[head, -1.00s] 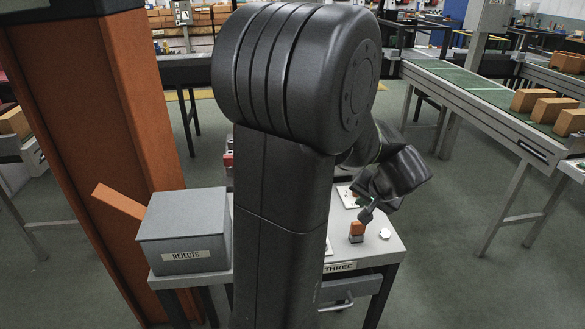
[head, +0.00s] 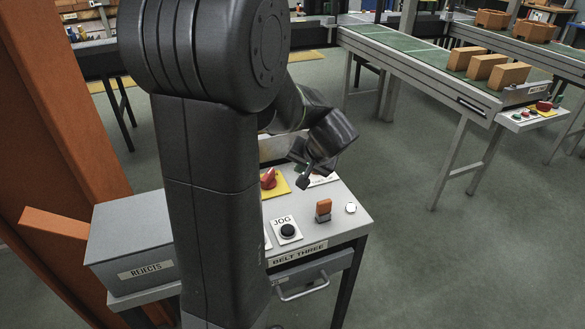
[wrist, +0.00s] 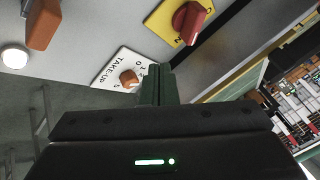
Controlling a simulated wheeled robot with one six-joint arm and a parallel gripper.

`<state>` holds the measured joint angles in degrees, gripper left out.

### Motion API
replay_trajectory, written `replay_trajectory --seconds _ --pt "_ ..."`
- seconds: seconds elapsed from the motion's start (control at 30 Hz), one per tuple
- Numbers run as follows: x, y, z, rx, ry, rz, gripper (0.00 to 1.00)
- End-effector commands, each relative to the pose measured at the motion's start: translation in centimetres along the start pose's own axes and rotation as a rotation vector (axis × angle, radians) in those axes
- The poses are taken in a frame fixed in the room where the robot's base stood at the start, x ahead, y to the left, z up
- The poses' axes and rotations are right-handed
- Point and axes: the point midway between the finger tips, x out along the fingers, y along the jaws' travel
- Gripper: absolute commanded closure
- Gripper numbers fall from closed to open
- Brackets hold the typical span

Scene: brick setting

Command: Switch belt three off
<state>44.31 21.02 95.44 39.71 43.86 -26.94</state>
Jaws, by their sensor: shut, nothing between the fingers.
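The belt three console is a grey table top (head: 335,232) with a BELT THREE label (head: 298,253) on its front edge. A red rotary knob (head: 268,180) sits on a yellow plate; it also shows in the wrist view (wrist: 190,18). A JOG plate with a black button (head: 288,231) is in front of it. An orange-capped switch (head: 323,207) stands near the right front, beside a white round button (head: 351,208). My gripper (head: 302,184) is shut and empty above the console, right of the red knob. In the wrist view its fingertips (wrist: 158,70) are beside a TAKE-UP dial (wrist: 129,78).
A grey REJECTS box (head: 140,245) stands left of the console, near an orange column (head: 60,130). My arm hides the console's left part. A green conveyor (head: 400,55) with brown boxes (head: 490,68) and its own control panel (head: 532,113) is at right. Floor between is clear.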

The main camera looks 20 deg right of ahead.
Motion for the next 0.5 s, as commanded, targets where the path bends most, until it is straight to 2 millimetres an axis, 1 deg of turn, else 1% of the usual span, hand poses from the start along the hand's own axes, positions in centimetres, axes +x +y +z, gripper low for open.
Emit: replay_trajectory --seconds 0.03,0.2,0.4,0.47,0.5 --pt "1.0 0.0 0.1 0.001 -0.005 -0.001 1.0" --pt "4.3 0.0 0.2 0.002 -0.006 0.0 1.0" --pt "8.1 0.0 0.1 0.001 -0.004 0.0 1.0" --pt "9.0 0.0 0.1 0.0 -0.004 0.0 1.0" --pt "9.0 -1.1 0.0 -0.003 -0.003 -0.002 1.0"
